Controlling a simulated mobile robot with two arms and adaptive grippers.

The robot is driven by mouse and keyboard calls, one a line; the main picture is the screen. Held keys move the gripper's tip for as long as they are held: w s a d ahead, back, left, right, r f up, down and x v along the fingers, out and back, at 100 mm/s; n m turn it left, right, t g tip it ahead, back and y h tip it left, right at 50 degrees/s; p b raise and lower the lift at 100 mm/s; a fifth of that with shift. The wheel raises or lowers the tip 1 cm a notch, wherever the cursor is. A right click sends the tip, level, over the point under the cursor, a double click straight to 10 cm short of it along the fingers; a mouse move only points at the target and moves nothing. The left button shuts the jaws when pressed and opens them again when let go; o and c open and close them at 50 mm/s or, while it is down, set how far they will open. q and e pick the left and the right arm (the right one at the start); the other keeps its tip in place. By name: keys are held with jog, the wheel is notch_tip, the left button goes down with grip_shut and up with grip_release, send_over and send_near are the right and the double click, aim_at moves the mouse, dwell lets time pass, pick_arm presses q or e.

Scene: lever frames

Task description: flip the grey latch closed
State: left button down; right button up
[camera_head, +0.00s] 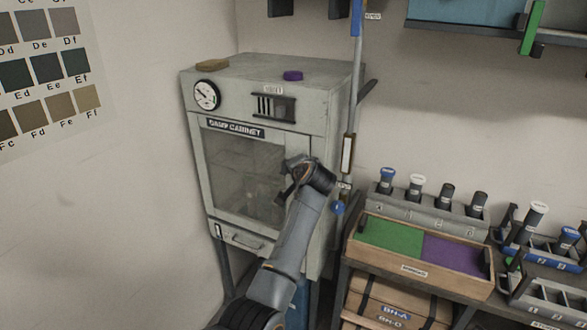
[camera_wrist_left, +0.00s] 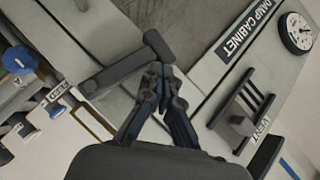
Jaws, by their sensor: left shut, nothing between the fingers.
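The damp cabinet (camera_head: 265,95) is a pale grey box with a dark window in its front door. The grey latch (camera_wrist_left: 118,70) is a dark grey bar with a short crosspiece at its end, by the door's edge in the left wrist view. In the head view my arm and gripper largely cover that spot. My left gripper (camera_wrist_left: 161,76) is shut and empty, its fingertips close beside the crosspiece. I cannot tell whether they touch it. The left gripper also shows at the door's right side in the head view (camera_head: 296,174). My right gripper is not in view.
A dial gauge (camera_head: 206,95) and a slotted vent (camera_head: 274,108) are on the cabinet's upper front. An upright pole (camera_head: 349,150) stands at its right side. A bench to the right holds a wooden tray (camera_head: 415,269) and racks of capped tubes (camera_head: 430,214).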

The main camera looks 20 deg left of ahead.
pick_arm(q)
jog(key=shift+a+f, duration=0.3)
jog(key=shift+f, duration=0.05)
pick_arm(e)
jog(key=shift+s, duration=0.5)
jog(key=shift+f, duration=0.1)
pick_arm(q)
jog(key=shift+w+f, duration=0.1)
jog(key=shift+f, duration=0.1)
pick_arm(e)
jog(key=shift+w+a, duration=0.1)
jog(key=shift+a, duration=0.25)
pick_arm(q)
jog(key=shift+a+r, duration=0.1)
